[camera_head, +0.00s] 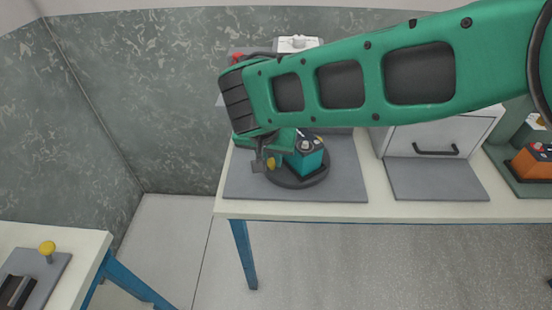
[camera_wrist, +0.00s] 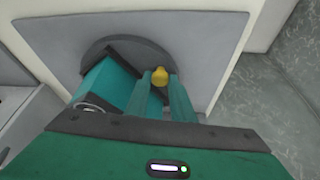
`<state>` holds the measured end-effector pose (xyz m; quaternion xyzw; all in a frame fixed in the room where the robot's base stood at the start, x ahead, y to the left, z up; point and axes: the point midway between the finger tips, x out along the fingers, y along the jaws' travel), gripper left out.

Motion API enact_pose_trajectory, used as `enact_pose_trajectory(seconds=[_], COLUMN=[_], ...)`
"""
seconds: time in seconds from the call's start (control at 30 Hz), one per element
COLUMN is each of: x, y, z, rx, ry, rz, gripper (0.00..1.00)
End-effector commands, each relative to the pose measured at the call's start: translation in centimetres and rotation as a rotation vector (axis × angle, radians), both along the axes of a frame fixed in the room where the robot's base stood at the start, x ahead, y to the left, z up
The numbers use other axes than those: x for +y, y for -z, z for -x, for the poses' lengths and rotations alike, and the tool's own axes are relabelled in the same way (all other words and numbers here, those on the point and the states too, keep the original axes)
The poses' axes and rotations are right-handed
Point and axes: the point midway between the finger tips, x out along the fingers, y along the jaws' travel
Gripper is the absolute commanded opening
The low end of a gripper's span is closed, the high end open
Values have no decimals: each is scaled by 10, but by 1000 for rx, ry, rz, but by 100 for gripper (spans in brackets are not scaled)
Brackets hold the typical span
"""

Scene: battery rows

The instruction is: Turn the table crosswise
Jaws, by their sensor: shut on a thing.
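The round dark turntable (camera_head: 312,182) lies on a grey plate on the white bench. A teal battery (camera_head: 309,160) stands on it, set at an angle to the plate's edges. In the wrist view the turntable (camera_wrist: 100,46) and the battery (camera_wrist: 103,88) show beside my fingers. A yellow knob (camera_head: 271,163) stands near the turntable's rim, left of the battery. My gripper (camera_head: 264,162) is lowered at the knob; in the wrist view its teal fingers (camera_wrist: 161,86) are shut on the knob (camera_wrist: 160,76). My arm and fingers hide part of the turntable and battery.
A grey plate (camera_head: 350,178) lies under the turntable. A drawer unit (camera_head: 437,136) with a dark handle and an orange battery (camera_head: 532,164) stand to the right. Another bench (camera_head: 85,247) with a yellow knob (camera_head: 46,247) is at lower left. A patterned wall (camera_head: 140,70) rises behind.

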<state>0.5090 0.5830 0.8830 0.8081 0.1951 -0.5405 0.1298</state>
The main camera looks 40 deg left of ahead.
Motion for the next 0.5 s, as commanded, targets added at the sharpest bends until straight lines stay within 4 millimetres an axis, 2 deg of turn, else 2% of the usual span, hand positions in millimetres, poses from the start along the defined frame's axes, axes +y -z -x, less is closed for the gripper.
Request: enact_pose_trajectory(seconds=[0.5], x=[9], y=[-2], z=[-2], rx=[-2], ry=[100], rz=[-3], gripper=[0])
